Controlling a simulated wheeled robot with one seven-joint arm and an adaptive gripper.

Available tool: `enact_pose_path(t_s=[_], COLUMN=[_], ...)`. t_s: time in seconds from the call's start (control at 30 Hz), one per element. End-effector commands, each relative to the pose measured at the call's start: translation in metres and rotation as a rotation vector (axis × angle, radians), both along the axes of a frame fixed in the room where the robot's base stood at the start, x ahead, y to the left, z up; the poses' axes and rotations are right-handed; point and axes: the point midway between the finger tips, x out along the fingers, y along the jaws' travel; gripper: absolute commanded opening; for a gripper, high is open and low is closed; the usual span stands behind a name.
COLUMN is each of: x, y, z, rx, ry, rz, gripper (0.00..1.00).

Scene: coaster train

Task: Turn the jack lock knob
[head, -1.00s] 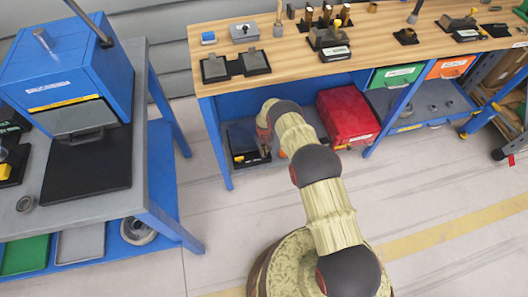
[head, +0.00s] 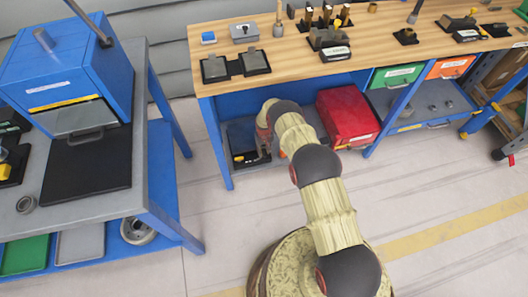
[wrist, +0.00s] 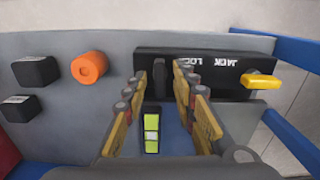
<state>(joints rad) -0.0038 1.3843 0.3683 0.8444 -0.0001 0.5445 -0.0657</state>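A black panel (wrist: 215,64) labelled "JACK LOCK", upside down in the wrist view, is mounted on a grey face. A black upright knob (wrist: 159,78) stands on its left part and a yellow lever-shaped handle (wrist: 261,81) on its right part. My gripper (wrist: 161,84) is open, its two fingers pointing at the panel with the black knob showing between their tips. I cannot tell whether they touch it. In the head view my gripper (head: 264,145) reaches under the wooden bench; the panel is small there and partly hidden.
An orange round knob (wrist: 89,67) and two black blocks (wrist: 36,71) are on the grey face, left of the panel. A red box (head: 347,116) stands right of my gripper; a blue bench leg (head: 215,145) stands left.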

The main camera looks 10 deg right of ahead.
Motion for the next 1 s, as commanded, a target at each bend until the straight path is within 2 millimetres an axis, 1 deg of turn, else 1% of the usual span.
enact_pose_path(t_s=[0.27, 0.37, 0.47, 0.6, 0.8, 0.9, 1.0], x=[0.0, 0.001, 0.001, 0.002, 0.001, 0.001, 0.0], y=[0.0, 0.0, 0.0, 0.0, 0.0, 0.0, 0.0], z=[0.001, 0.006, 0.016, 0.037, 0.062, 0.07, 0.074], rx=[0.0, 0.0, 0.0, 0.0, 0.0, 0.0, 0.0], ry=[0.0, -0.001, -0.001, -0.002, -0.001, 0.0, 0.0], rz=[0.0, 0.0, 0.0, 0.0, 0.0, 0.0, 0.0], gripper=[0.29, 0.29, 0.29, 0.29, 0.29, 0.29, 0.29])
